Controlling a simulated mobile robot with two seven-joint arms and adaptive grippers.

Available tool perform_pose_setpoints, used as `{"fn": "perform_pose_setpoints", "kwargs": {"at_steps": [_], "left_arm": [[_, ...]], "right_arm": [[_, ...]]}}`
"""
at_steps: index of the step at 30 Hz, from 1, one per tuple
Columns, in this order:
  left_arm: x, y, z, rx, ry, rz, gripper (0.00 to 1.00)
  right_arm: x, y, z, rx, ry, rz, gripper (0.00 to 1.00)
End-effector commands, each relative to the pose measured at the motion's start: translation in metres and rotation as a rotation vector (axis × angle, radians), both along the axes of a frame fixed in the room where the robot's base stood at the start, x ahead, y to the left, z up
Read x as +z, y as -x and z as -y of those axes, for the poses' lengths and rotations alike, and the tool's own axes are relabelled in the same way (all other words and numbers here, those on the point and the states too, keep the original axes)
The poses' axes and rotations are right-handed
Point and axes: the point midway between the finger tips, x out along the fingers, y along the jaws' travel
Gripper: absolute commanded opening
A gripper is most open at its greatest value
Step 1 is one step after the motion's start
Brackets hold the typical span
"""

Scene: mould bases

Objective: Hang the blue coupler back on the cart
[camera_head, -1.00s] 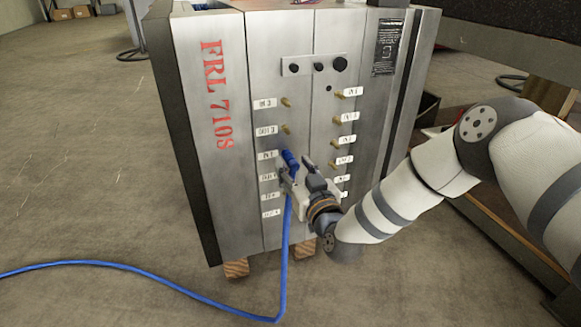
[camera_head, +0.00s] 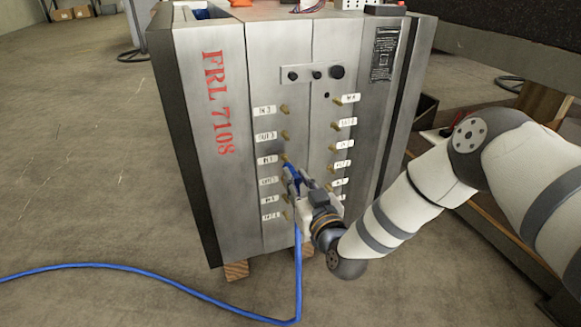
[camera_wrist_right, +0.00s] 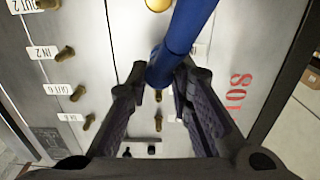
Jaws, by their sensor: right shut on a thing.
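The blue coupler (camera_head: 291,171), with its blue hose (camera_head: 299,262), is in my right gripper (camera_head: 300,187) in front of the steel mould base. The gripper is shut on it, just below and right of a bare brass nipple (camera_head: 285,157) in the left column. In the right wrist view, the blue coupler (camera_wrist_right: 182,38) runs upward from between the two dark fingers (camera_wrist_right: 165,85), with a round brass end (camera_wrist_right: 158,4) beside it. My left gripper is not in view. I cannot identify the cart for certain.
The hose trails left across the open floor (camera_head: 80,180). A dark-topped bench or frame (camera_head: 505,50) stands at the right, behind my arm.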

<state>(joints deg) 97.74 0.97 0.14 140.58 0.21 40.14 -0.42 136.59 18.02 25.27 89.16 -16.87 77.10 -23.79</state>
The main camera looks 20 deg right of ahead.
Motion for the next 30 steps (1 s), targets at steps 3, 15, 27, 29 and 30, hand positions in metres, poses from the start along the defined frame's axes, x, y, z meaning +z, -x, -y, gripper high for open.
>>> {"fn": "perform_pose_setpoints", "kwargs": {"at_steps": [3,15,27,29,30], "left_arm": [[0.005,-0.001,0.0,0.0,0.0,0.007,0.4],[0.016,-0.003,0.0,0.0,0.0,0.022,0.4],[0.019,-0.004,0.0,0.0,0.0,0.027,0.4],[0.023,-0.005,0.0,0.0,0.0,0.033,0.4],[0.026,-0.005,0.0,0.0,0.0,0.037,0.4]], "right_arm": [[0.004,0.006,0.001,-0.002,0.0,0.006,0.0],[0.005,0.024,0.002,-0.004,0.0,0.01,0.0],[0.005,0.03,0.002,-0.004,0.0,0.009,0.0],[0.007,0.036,0.003,-0.004,0.0,0.011,0.0],[0.007,0.04,0.003,-0.003,0.0,0.011,0.0]]}}
